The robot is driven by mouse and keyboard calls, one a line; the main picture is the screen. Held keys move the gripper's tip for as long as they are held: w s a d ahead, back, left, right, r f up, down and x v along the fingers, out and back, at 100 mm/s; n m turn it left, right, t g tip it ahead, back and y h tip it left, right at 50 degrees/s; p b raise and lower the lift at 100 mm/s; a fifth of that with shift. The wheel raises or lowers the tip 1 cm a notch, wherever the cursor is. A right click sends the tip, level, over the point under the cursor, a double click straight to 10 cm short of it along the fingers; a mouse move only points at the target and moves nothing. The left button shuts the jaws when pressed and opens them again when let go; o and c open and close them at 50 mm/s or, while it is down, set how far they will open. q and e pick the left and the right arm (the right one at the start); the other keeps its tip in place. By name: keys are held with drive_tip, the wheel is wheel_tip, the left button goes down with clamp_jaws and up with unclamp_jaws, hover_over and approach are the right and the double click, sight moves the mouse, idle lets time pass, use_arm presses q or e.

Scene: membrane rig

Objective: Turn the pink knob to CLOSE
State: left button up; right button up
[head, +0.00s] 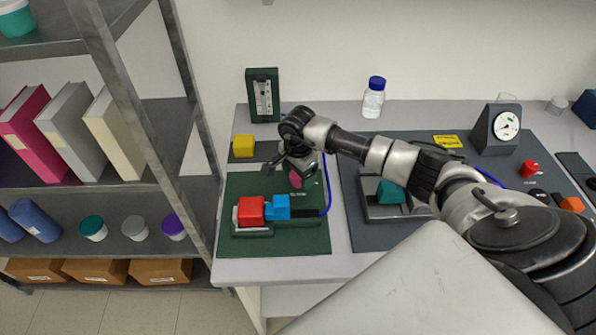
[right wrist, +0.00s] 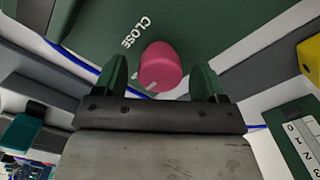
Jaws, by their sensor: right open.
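The pink knob (head: 296,179) sits on the green board (head: 318,240), partly hidden in the head view by my right gripper (head: 288,166). In the right wrist view the knob (right wrist: 160,66) shows as a rounded pink cap between the fingers of my right gripper (right wrist: 160,82), with a gap on each side. The fingers are open and empty. White CLOSE lettering (right wrist: 137,32) is on the board to the left of the knob. Other lettering by the knob is partly hidden. My left gripper is not in view.
A red block (head: 251,209) and a blue block (head: 276,206) stand on the board in front of the knob. A yellow block (head: 243,146) and a green gauge (head: 263,95) are behind. A blue tube (head: 329,195) runs along the board's right side.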

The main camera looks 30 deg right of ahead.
drive_tip(key=c, duration=0.9)
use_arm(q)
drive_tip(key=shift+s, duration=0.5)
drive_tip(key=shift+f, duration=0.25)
use_arm(e)
drive_tip(key=m+b, duration=0.2)
drive_tip(key=m, duration=0.1)
drive_tip(key=m+b, duration=0.3)
drive_tip(key=m, duration=0.2)
drive_tip(key=shift+m, duration=0.3)
drive_tip(key=m+b, duration=0.1)
drive_tip(key=m, duration=0.4)
drive_tip(key=shift+b, duration=0.35)
use_arm(q)
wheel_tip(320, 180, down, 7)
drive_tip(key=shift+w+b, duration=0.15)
drive_tip(key=shift+b, duration=0.3)
use_arm(e)
drive_tip(key=shift+r+m, duration=0.1)
drive_tip(key=shift+m, duration=2.1)
